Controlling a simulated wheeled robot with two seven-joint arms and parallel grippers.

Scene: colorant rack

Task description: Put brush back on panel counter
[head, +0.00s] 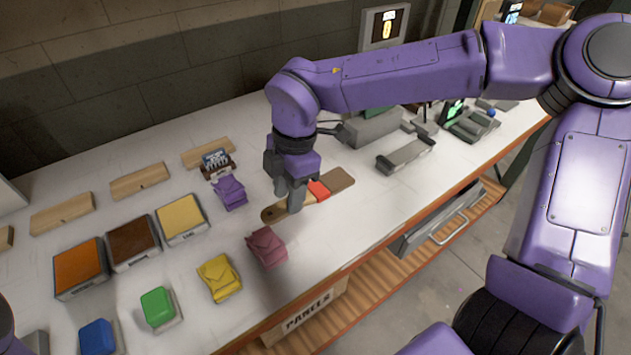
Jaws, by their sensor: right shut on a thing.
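The brush (318,190) shows as a red part with a pale wooden part beside it, low over a long brown wooden board on the white counter (372,205). My right gripper (289,205) reaches down from above, with its jaws shut on the brush. The fingers hide part of the brush, and I cannot tell if it touches the board. A sign reading "PANELS" (307,312) is below the counter's front edge. My left gripper is not in view.
Purple (230,192), mauve (267,247) and yellow (219,278) packets lie left of and in front of the gripper. Orange (79,266), brown and yellow blocks stand further left. A grey tray-like device (405,156) lies to the right. Bare counter lies between it and the board.

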